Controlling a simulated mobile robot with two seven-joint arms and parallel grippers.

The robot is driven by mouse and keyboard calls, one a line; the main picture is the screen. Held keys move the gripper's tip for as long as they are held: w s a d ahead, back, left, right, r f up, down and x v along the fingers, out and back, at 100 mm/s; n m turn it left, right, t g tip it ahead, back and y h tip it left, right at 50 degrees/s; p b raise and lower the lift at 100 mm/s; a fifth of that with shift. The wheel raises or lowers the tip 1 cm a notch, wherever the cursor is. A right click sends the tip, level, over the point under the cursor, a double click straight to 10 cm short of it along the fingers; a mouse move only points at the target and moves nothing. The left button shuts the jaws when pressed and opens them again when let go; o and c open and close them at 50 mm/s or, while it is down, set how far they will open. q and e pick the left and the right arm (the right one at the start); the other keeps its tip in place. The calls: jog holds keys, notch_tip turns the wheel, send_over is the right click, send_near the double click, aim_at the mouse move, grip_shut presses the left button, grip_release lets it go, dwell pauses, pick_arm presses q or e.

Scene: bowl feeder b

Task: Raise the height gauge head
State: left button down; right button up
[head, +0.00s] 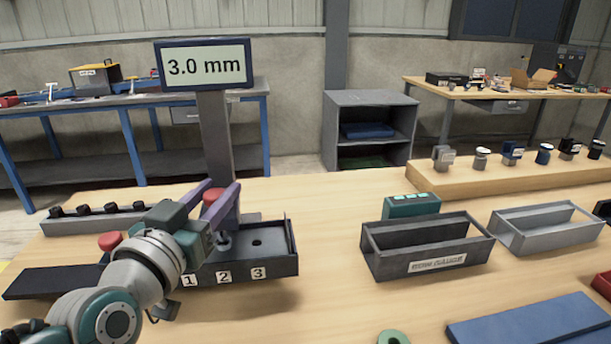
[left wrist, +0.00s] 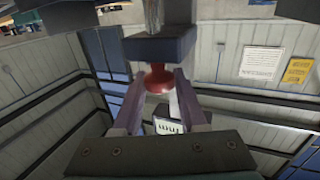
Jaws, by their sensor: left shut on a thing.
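The height gauge is a grey column (head: 217,145) with a display (head: 205,66) on top that reads 3.0 mm. My left gripper (head: 221,192) has its two purple fingers at the gauge's red knob (head: 222,198), low in front of the column. In the left wrist view the fingers (left wrist: 160,88) are shut on this red knob (left wrist: 158,80), just under a dark block (left wrist: 158,48). Below the knob in the head view, a small metal tip (head: 224,240) is close over the dark tray (head: 278,262) marked 1, 2, 3. My right gripper is not in view.
A second red knob (head: 110,240) is left of my wrist. A dark labelled bin (head: 425,262), a grey bin (head: 545,232) and a teal box (head: 411,206) stand to the right. A blue mat (head: 535,325) and a green ring (head: 393,337) lie in front. The table between is clear.

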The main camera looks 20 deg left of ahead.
pick_arm(q)
notch_tip(320, 180, up, 7)
jog(key=p, duration=0.6)
jog(key=shift+f, duration=0.2)
jog(key=c, duration=0.8)
grip_release()
jog(key=shift+c, duration=0.2)
jog(key=o, duration=0.4)
jog(key=shift+f, duration=0.2)
jog(key=shift+s, duration=0.1)
jog(key=s, duration=0.3)
jog(key=s+d, duration=0.1)
jog(key=s, duration=0.5)
jog(key=shift+s+d, duration=0.3)
jog(key=shift+d, duration=0.1)
